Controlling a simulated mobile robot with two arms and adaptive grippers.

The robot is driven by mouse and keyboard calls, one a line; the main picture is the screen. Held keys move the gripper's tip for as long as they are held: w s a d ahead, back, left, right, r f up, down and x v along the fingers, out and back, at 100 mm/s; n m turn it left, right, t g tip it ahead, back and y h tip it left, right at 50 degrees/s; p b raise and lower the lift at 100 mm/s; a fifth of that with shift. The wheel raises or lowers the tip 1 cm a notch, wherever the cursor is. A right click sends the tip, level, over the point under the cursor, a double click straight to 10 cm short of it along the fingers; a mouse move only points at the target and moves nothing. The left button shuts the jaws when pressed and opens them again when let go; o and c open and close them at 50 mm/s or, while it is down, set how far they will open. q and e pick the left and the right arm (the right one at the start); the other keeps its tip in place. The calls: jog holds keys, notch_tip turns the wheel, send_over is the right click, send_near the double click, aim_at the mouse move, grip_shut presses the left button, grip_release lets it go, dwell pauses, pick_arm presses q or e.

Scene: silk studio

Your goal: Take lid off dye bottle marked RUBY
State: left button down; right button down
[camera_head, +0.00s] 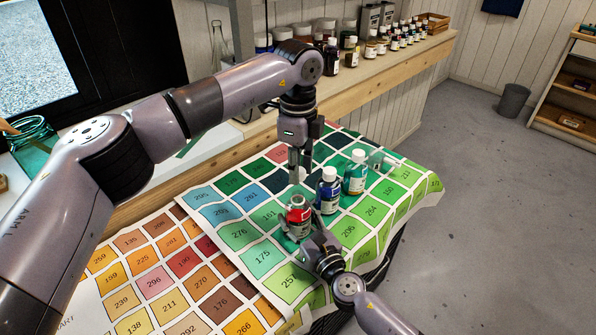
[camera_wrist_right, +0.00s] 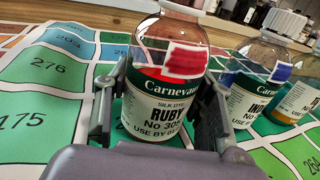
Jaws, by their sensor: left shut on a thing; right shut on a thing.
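The RUBY dye bottle (camera_head: 299,217), clear glass with red dye, stands upright on the colour chart; its label reads RUBY in the right wrist view (camera_wrist_right: 164,112). My right gripper (camera_head: 312,238) is shut around its body from the front, a finger on each side in the wrist view (camera_wrist_right: 160,105). The bottle's glass neck shows bare in the head view. My left gripper (camera_head: 298,168) points down above the neck, shut on a small pale lid (camera_head: 297,175), apart from the bottle. The lid is partly hidden by the fingers.
A blue dye bottle (camera_head: 328,190) and a green one (camera_head: 355,172), both white-capped, stand close to the right. The colour chart (camera_head: 245,258) covers the table. Behind, a shelf (camera_head: 365,66) holds several bottles and jars.

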jog(key=c, duration=0.6)
grip_release()
jog(key=shift+c, duration=0.2)
jog(key=v, duration=1.2)
